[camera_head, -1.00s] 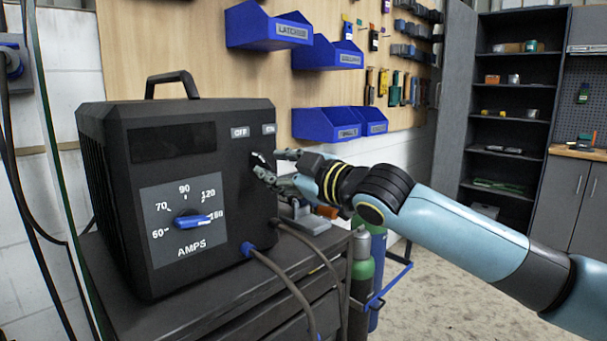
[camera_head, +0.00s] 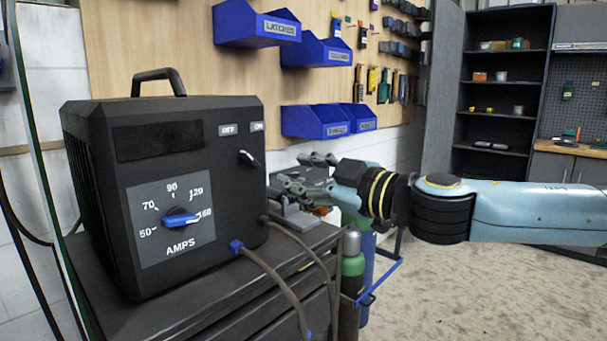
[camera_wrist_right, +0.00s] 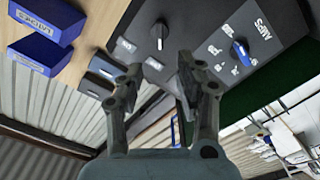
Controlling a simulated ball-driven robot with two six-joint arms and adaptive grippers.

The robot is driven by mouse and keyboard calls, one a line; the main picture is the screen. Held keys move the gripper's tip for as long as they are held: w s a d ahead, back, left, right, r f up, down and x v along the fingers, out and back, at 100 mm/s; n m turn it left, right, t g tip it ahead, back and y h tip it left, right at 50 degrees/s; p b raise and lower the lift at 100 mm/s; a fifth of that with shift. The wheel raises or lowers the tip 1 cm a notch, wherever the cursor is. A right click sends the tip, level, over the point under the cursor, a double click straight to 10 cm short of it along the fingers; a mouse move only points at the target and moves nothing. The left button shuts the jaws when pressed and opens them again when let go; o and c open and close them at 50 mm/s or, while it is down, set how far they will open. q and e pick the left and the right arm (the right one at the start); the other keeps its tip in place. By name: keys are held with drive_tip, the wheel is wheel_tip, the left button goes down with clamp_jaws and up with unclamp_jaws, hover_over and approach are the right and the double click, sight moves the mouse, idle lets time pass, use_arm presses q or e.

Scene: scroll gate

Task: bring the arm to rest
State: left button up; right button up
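My right gripper (camera_head: 296,176) is open and empty, just right of the black welding machine (camera_head: 88,190) in the head view. In the right wrist view the two fingers of my right gripper (camera_wrist_right: 156,88) stand apart with nothing between them. The machine's on/off switch (camera_head: 248,160) is a small dark knob under the OFF and ON labels, tilted; it also shows in the right wrist view (camera_wrist_right: 158,36). The blue amps knob (camera_head: 183,219) points right, towards 160. My right arm reaches in from the right. My left gripper is not in view.
The machine stands on a dark cart (camera_head: 205,305) with cables running from its front. Gas cylinders (camera_head: 353,275) stand beside the cart. Blue bins (camera_head: 325,121) hang on the wooden wall panel. A dark shelf unit (camera_head: 505,75) stands at the back right. Open floor lies at right.

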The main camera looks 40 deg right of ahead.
idle(0.4)
